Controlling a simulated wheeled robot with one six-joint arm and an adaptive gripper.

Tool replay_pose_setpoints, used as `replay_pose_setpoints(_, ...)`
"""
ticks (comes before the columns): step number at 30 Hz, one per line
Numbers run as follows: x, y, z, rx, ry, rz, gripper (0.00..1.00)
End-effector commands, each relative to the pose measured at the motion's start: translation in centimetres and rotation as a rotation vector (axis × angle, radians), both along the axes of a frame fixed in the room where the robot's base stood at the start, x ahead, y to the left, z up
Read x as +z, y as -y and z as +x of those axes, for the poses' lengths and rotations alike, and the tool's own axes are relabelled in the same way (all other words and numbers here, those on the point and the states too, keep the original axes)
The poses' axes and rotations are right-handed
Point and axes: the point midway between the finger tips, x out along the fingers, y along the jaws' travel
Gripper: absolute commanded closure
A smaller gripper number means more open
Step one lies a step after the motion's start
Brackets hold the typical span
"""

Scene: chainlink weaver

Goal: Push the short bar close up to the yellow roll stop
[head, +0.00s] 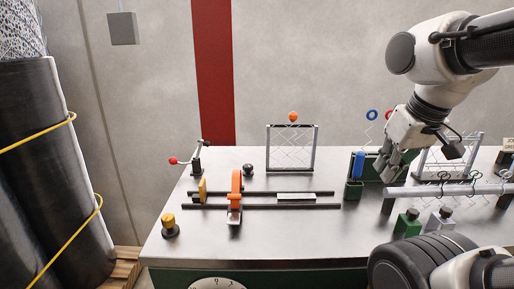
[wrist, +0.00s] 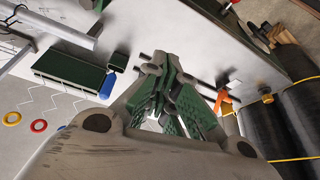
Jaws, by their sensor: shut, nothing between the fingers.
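A pale short bar (head: 296,196) lies along the right part of two dark rails on the bench. A yellow upright plate (head: 203,189), which looks like the yellow roll stop, stands at the left end of the rails. An orange bracket (head: 236,186) stands between the two, so bar and plate are well apart. My gripper (head: 387,171) is shut and empty, above the bench to the right of the bar and not touching it. In the wrist view its fingers (wrist: 163,78) hide much of the rails, and I cannot make out the bar there.
A rack with hooks (head: 445,190) is at the right. A yellow-topped knob (head: 169,224) stands front left, and a mesh frame (head: 292,150) behind the rails. The bench front middle is clear.

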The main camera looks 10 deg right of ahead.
Motion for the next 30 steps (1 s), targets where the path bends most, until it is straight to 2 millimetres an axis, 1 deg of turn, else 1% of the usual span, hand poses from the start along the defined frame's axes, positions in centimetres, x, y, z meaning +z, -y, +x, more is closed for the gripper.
replay_pose_setpoints(2, -0.1, 0.1, 0.0, -0.006, -0.007, 0.000, 1.00)
replay_pose_setpoints(4, -0.7, 0.3, 0.2, -0.014, -0.036, 0.001, 1.00)
replay_pose_setpoints(6, -1.8, 0.5, 0.5, -0.025, -0.093, 0.001, 1.00)
replay_pose_setpoints(8, -2.7, 0.8, 1.3, -0.039, -0.150, 0.005, 1.00)
replay_pose_setpoints(11, -4.3, 0.9, 3.4, -0.071, -0.248, 0.032, 1.00)
replay_pose_setpoints(14, -6.0, 1.0, 6.2, -0.160, -0.330, 0.085, 1.00)
replay_pose_setpoints(18, -9.1, 0.9, 10.7, -0.390, -0.421, 0.184, 1.00)
replay_pose_setpoints(20, -10.6, 0.8, 12.5, -0.509, -0.453, 0.227, 1.00)
replay_pose_setpoints(21, -11.5, 0.8, 13.7, -0.590, -0.471, 0.255, 1.00)
replay_pose_setpoints(23, -12.9, 0.7, 15.4, -0.718, -0.494, 0.294, 1.00)
replay_pose_setpoints(26, -15.1, 0.5, 18.5, -0.953, -0.520, 0.366, 1.00)
replay_pose_setpoints(27, -15.8, 0.4, 19.8, -1.056, -0.525, 0.397, 1.00)
replay_pose_setpoints(30, -16.2, 0.0, 22.4, -1.278, -0.513, 0.472, 1.00)
